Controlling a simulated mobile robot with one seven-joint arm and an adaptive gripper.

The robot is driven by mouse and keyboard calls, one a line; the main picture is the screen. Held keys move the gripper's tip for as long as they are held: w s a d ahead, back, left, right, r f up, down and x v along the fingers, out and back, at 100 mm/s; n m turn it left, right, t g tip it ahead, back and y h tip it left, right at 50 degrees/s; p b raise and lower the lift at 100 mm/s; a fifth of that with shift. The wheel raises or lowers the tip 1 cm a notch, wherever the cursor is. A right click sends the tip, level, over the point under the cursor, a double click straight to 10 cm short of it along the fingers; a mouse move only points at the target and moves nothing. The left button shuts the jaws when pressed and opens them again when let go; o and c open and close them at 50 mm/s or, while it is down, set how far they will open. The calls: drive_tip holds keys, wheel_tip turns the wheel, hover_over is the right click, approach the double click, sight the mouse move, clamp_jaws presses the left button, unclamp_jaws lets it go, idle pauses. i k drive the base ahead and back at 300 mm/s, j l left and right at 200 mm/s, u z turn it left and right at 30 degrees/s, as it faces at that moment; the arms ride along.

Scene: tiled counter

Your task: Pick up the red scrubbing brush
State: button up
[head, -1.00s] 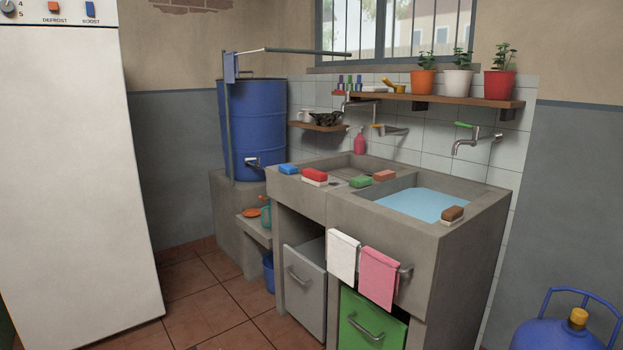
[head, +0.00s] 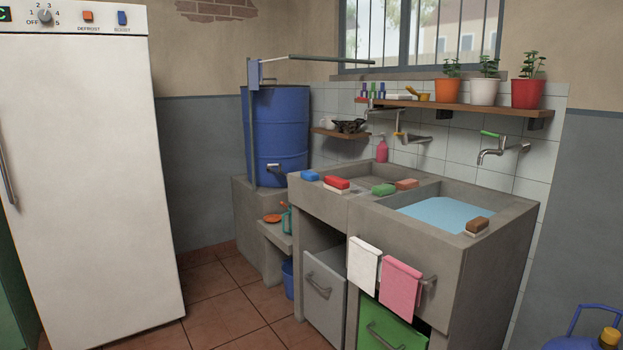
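The red scrubbing brush (head: 337,182) lies on the front ledge of the concrete sink counter (head: 322,203), with a pale bristle side below its red top. A blue brush or sponge (head: 309,175) lies just left of it. A green brush (head: 383,189) and an orange-brown block (head: 407,184) lie to its right near the divider between the basins. A brown brush (head: 477,225) with a pale underside sits on the right front corner. My gripper is not in view.
A white fridge (head: 90,200) stands at the left. White (head: 364,264) and pink (head: 401,288) towels hang on the counter front. Grey (head: 324,292) and green (head: 388,327) drawers sit below. Tiled floor (head: 225,315) is open between fridge and counter. A blue gas cylinder (head: 575,343) is at lower right.

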sight(341, 186)
drive_tip(key=i+l+u, duration=0.1)
drive_tip(key=i, duration=0.4)
drive_tip(key=i+l+u, duration=0.15)
drive_tip(key=i, duration=0.35)
drive_tip(key=i+l+u, duration=0.1)
drive_tip(key=i, duration=0.35)
drive_tip(key=i+l+u, duration=0.1)
drive_tip(key=i+l, duration=0.2)
drive_tip(key=i, duration=0.2)
drive_tip(key=i+l+u, duration=0.1)
drive_tip(key=i+l, duration=0.2)
drive_tip(key=i, duration=0.15)
